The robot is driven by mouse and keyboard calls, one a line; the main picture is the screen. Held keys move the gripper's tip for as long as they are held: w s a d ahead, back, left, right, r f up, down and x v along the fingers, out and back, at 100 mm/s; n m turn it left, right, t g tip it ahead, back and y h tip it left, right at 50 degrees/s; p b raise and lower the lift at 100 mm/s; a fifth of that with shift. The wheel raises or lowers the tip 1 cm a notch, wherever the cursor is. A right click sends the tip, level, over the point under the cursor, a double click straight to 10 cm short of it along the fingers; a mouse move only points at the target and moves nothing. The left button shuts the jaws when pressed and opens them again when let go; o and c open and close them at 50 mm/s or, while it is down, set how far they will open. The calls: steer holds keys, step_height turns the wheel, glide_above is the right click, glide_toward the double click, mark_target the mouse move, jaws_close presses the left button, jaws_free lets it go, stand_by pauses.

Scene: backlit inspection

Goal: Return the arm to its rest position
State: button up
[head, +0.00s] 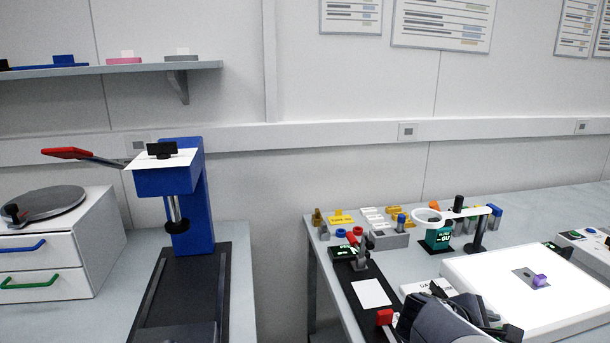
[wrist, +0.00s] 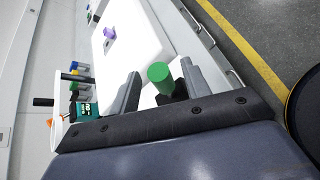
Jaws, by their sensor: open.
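My gripper (wrist: 161,70) is open, its two grey fingers apart in the wrist view. A green cylinder (wrist: 159,74) shows between the fingers, with a dark part at its foot; I cannot tell whether it touches either finger. In the head view my dark grey gripper (head: 445,318) is low at the lower right, in front of the left corner of the white light panel (head: 570,310). The green cylinder is not seen there. The rest position itself is not marked in either view.
A purple piece (head: 540,280) lies on the panel. A blue press (head: 190,215) stands left, across a gap between benches.

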steer(key=x, duration=0.4)
stand_by(0.4)
steer(key=p+v, duration=0.1)
steer(key=v, duration=1)
steer(key=b+x, duration=0.1)
steer(key=x, duration=1)
steer(key=shift+d+f, duration=0.2)
steer(key=shift+w+a+r+g+p, duration=0.2)
steer(key=shift+r+g+p, duration=0.1)
steer(key=shift+r+p, duration=0.25)
steer(key=shift+w+n+p, duration=0.2)
steer(key=shift+n+p, duration=0.2)
steer(key=shift+p, duration=0.25)
steer(key=shift+w+g+p, duration=0.1)
steer(key=shift+g+p, duration=0.2)
steer(key=shift+a, duration=0.1)
